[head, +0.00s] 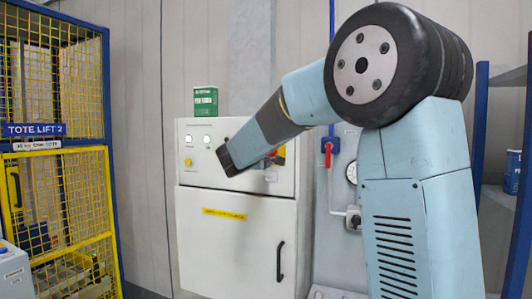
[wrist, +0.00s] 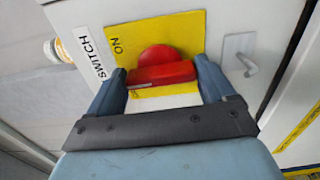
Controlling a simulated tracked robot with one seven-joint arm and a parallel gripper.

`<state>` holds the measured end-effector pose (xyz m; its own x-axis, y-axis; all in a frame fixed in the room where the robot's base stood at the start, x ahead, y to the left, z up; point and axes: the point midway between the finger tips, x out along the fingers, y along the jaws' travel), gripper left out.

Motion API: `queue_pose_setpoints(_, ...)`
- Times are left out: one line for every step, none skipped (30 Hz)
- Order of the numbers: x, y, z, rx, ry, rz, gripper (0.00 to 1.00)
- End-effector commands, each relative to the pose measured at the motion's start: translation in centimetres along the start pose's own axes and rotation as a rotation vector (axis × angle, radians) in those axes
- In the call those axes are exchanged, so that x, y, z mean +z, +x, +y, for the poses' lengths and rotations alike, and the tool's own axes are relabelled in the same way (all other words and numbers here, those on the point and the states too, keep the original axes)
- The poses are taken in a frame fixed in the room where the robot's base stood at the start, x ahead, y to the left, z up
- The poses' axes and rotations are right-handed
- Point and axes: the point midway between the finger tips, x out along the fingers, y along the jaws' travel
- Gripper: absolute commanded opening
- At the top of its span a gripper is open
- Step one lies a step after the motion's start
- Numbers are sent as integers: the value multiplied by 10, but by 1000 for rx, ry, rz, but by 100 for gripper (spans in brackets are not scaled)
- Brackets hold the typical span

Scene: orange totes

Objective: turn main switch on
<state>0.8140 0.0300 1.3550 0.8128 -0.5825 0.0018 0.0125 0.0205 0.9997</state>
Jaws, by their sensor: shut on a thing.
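The main switch is a red rotary handle (wrist: 161,68) on a yellow plate (wrist: 188,28). "ON" shows at the plate's upper left; lettering at the lower left is partly hidden. A white "SWITCH" label (wrist: 93,57) is beside it. In the wrist view my gripper (wrist: 163,77) has one finger on each side of the handle's bar and is shut on it. The bar lies nearly level in that tilted view. In the head view my arm hides most of the switch; only an edge of the yellow plate (head: 281,155) shows.
The switch is on a white cabinet (head: 225,245) with a black door handle (head: 280,262) and round lamps. A green can (head: 206,101) stands on top. A small hook (wrist: 243,63) is right of the switch. A yellow tote-lift cage (head: 80,190) stands at left.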

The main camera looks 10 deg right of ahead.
Motion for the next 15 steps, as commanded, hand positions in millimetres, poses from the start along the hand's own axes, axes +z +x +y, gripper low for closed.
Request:
queue_pose_setpoints(1, 0, -5, -7, 7, -3, 53)
queue_pose_setpoints(1, 0, -5, -7, 13, -4, 53)
queue_pose_setpoints(1, 0, -5, -8, 20, -4, 53)
queue_pose_setpoints(1, 0, -6, -8, 25, -4, 52)
queue_pose_setpoints(1, 0, -6, -8, 28, -4, 52)
queue_pose_setpoints(1, 1, -6, -8, 32, -4, 52)
queue_pose_setpoints(1, 1, -6, -8, 34, -4, 53)
queue_pose_setpoints(1, 1, -6, -9, 35, -4, 53)
queue_pose_setpoints(1, 1, -6, -9, 36, -4, 53)
queue_pose_setpoints(2, 1, -6, -9, 37, -4, 53)
queue_pose_setpoints(2, 1, -6, -9, 37, -4, 53)
queue_pose_setpoints(2, 1, -6, -10, 37, -4, 53)
queue_pose_setpoints(2, 1, -7, -10, 37, -5, 53)
queue_pose_setpoints(2, 1, -7, -10, 37, -5, 53)
queue_pose_setpoints(2, 1, -7, -10, 36, -5, 53)
